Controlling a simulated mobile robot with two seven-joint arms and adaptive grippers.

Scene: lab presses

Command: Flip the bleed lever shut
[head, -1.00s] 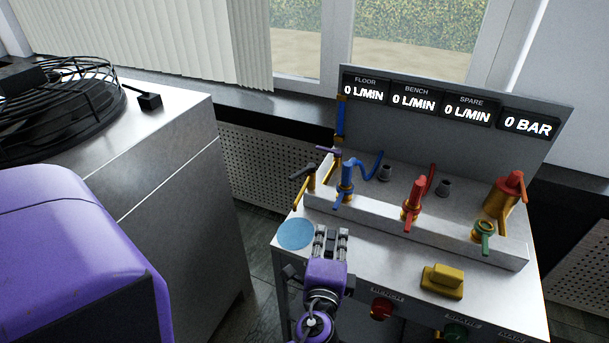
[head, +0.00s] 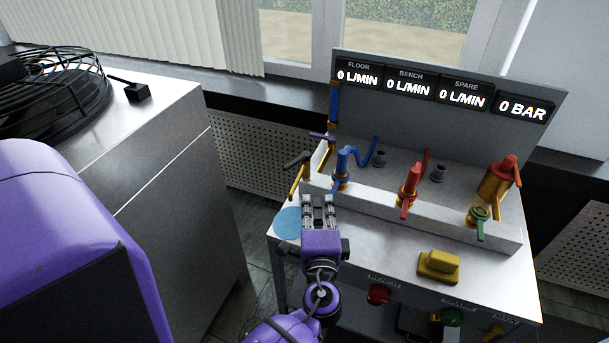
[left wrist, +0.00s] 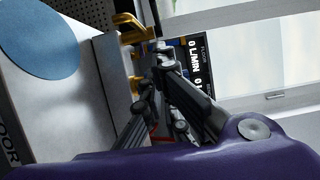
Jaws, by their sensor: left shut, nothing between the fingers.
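My left gripper (head: 319,200) is shut and empty. It hangs over the front left of the bench, just short of the raised valve ledge. Beyond its tips, at the ledge's left end, stand a dark-handled lever (head: 297,161) on a brass pipe and a purple-handled lever (head: 321,138). I cannot read a label that tells which is the bleed lever. A blue valve (head: 342,162) stands just right of them. In the left wrist view my shut fingers (left wrist: 163,58) point toward brass fittings (left wrist: 127,27), partly hidden behind them. My right gripper is out of view.
A red valve (head: 409,188), a green valve (head: 479,214) and a large brass valve with red handle (head: 499,180) stand farther right. A yellow block (head: 439,264) sits on the bench front. A blue disc (head: 287,223) lies left of my gripper. The displays (head: 409,84) read zero.

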